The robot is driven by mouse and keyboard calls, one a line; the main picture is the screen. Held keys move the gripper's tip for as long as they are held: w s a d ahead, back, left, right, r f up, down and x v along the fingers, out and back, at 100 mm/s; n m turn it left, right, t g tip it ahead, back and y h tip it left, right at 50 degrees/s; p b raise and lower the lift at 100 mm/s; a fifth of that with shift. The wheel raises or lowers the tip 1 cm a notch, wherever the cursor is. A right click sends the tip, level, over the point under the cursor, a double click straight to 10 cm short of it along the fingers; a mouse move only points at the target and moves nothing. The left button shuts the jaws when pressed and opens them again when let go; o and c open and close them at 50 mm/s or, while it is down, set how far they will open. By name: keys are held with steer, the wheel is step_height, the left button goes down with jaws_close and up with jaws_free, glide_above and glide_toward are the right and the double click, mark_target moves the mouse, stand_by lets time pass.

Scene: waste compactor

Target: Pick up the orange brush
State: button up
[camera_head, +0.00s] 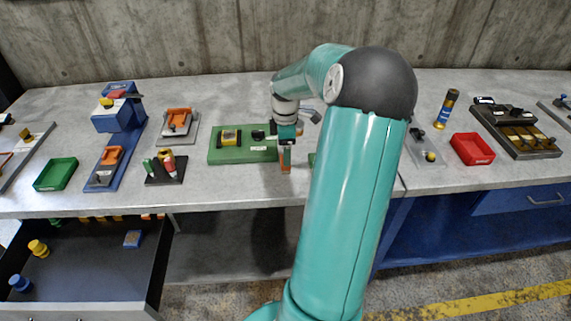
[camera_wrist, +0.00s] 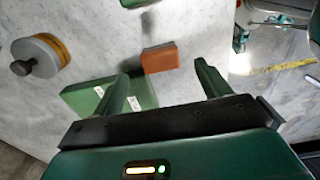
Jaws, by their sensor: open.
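The orange brush, seen as an orange-brown block (camera_wrist: 160,58), is on the grey worktop in the wrist view. It lies just beyond the fingertips, in line with the gap between them. In the head view, an orange-brown piece (camera_head: 286,167) shows directly below my gripper (camera_head: 286,148), near the worktop's front edge. My gripper also shows in the wrist view (camera_wrist: 161,71), with its two green fingers spread apart and nothing between them. I cannot tell whether the fingers touch the block. My arm hides part of the worktop to the right.
A green block (camera_head: 243,155) with a yellow-and-black part stands left of my gripper. A green tray (camera_head: 55,174) and a red tray (camera_head: 472,149) sit farther out. An open drawer (camera_head: 85,262) is below left. A round grey-and-yellow part (camera_wrist: 40,57) shows in the wrist view.

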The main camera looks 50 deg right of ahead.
steer(key=shift+f, duration=2.8)
steer(key=c, duration=1.1)
steer(key=shift+r, duration=0.1)
steer(key=shift+r, duration=0.45)
step_height(320, 180, up, 2)
steer(key=shift+r, duration=0.15)
steer(key=shift+s+a+r, duration=1.25)
steer(key=shift+a+r, duration=0.35)
steer(key=shift+a, duration=0.4)
steer(key=shift+s+a+r, duration=1.3)
steer(key=shift+a+r, duration=0.3)
steer(key=shift+a, duration=0.35)
steer(key=shift+s+a+r, duration=1.25)
steer(key=shift+a+r, duration=0.35)
steer(key=shift+a, duration=0.4)
